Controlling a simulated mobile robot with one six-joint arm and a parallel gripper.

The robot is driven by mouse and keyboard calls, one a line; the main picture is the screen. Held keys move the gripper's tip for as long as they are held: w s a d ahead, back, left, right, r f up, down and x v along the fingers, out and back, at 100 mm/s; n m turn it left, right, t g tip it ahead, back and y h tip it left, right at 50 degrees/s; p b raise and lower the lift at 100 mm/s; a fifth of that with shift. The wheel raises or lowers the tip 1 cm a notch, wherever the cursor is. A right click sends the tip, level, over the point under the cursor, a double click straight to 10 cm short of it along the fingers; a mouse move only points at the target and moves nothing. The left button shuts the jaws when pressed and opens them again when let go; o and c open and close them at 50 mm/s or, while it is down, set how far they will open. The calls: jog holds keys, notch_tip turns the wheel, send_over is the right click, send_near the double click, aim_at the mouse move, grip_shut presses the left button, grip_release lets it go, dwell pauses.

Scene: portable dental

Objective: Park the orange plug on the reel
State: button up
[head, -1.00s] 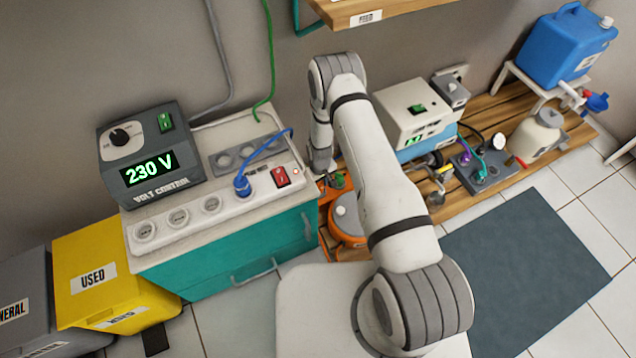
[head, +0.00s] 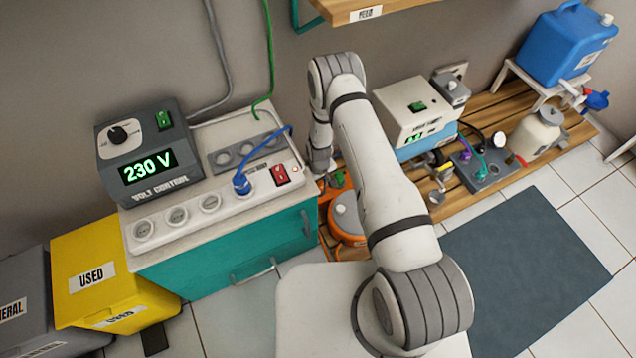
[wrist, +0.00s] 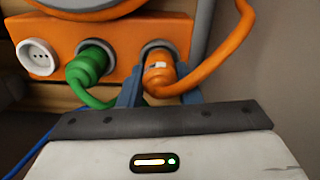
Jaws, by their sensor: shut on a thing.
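The orange plug (wrist: 160,72) is between the two fingers of my gripper (wrist: 160,88) in the wrist view, and the gripper is shut on it. The plug's front end is at the right-hand socket of the orange reel's panel (wrist: 120,62). I cannot tell how deep it sits. Its orange cable bends up to the right. My fingers are hidden in that view.
A green plug (wrist: 88,66) sits in the panel's middle socket, close left of my gripper; its cable loops below. The left white socket (wrist: 37,58) is empty. In the head view the teal cabinet (head: 225,255) is left of the reel and a wooden pallet (head: 455,205) is right.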

jog(key=shift+f+b, duration=0.4)
jog(key=shift+f, duration=0.1)
jog(key=o, duration=1.1)
jog(key=shift+r, duration=0.1)
notch_tip(320, 180, up, 7)
jog(key=p, duration=0.2)
jog(key=shift+r+p, duration=0.2)
jog(key=shift+p, duration=0.1)
jog(key=shift+d, duration=0.15)
